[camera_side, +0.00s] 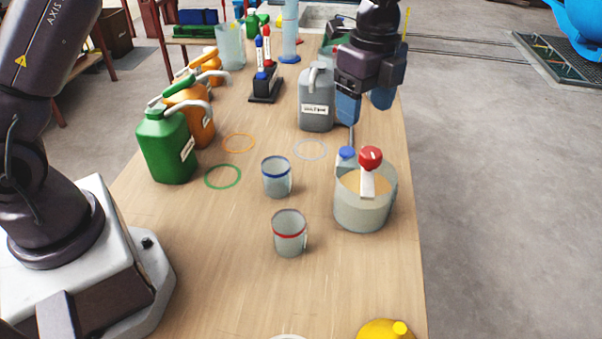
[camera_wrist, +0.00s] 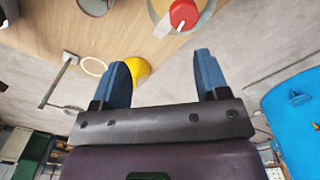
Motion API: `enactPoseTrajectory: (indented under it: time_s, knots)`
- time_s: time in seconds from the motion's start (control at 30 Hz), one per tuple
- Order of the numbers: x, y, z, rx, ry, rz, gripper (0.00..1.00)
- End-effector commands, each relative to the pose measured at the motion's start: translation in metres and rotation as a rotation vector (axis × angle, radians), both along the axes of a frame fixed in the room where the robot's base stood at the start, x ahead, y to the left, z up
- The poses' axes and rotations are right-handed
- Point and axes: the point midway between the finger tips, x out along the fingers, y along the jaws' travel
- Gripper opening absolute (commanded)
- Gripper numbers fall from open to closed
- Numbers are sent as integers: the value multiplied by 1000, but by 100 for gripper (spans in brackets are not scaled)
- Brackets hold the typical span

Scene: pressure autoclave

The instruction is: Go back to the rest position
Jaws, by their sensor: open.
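My gripper (camera_side: 366,106) hangs over the far right part of the table, high above its surface. Its two blue fingers point down, spread apart, with nothing between them. In the wrist view my gripper (camera_wrist: 160,75) is also open and empty. Below and nearer the camera in the side view stands a round container (camera_side: 362,212) with tan contents. A red-capped piece (camera_side: 370,158) and a blue-capped piece (camera_side: 346,154) show at it; whether they stand inside or behind is hard to tell. The red cap also shows in the wrist view (camera_wrist: 184,14).
A grey jug (camera_side: 316,100) stands just left of my gripper. A green jug (camera_side: 166,145) and orange jugs (camera_side: 192,112) stand at the left. A blue-banded cup (camera_side: 277,178) and a red-banded cup (camera_side: 289,234) stand mid-table. A yellow object (camera_side: 385,331) is at the near edge.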

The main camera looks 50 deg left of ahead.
Motion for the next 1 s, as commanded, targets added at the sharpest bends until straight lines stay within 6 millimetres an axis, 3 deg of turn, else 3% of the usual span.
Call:
enactPoseTrajectory:
  time_s: [0.3,0.6,0.8,1.0]
  knots:
    - [-89,48,47,42,-111,725,68]
    - [-189,97,79,-94,-251,1327,68]
    - [-242,114,85,-237,-317,1503,68]
    - [-260,119,98,-333,-384,1520,68]
